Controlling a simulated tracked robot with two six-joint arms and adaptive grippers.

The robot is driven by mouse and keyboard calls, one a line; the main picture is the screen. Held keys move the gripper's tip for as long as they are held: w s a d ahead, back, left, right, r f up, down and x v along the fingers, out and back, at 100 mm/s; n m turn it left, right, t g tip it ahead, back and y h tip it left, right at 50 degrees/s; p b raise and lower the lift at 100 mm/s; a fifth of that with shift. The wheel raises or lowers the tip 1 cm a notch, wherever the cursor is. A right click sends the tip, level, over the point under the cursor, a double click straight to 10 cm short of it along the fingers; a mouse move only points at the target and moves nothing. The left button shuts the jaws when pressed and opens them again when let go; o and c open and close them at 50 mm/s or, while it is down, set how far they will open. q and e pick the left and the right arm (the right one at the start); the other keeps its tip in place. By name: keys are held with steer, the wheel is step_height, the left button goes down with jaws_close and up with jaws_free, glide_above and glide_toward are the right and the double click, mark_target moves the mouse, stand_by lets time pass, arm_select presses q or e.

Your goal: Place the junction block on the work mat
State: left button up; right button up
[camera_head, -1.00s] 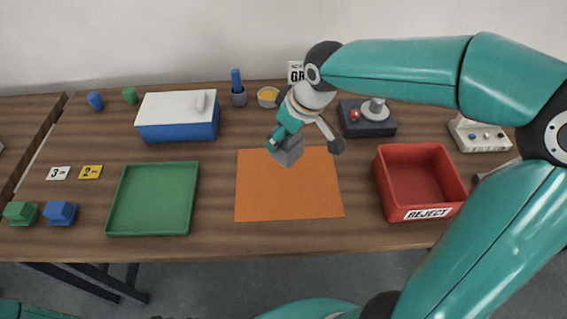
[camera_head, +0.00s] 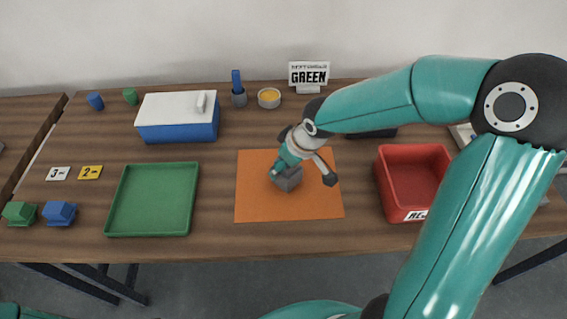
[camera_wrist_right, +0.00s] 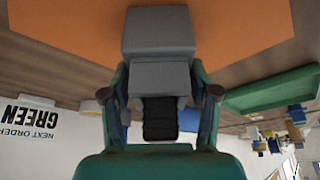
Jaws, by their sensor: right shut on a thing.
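The junction block (camera_head: 287,180) is a grey block. My right gripper (camera_head: 282,172) is shut on it at the orange work mat (camera_head: 255,206), over the mat's middle. In the right wrist view the grey block (camera_wrist_right: 158,32) sits between the two fingers, with the orange mat (camera_wrist_right: 240,25) right behind it. I cannot tell whether the block touches the mat. My left gripper is not in view.
A green tray (camera_head: 118,228) lies left of the mat and a red reject bin (camera_head: 386,199) right of it. A blue box with a white lid (camera_head: 178,130) stands behind. A sign reading GREEN (camera_head: 309,75) stands at the back. Green (camera_head: 20,213) and blue (camera_head: 60,213) blocks sit front left.

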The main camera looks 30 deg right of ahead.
steer(key=shift+f, duration=0.1)
steer(key=o, duration=1.4)
steer(key=shift+c, duration=0.2)
steer(key=v, duration=1.2)
steer(key=shift+p, duration=0.3)
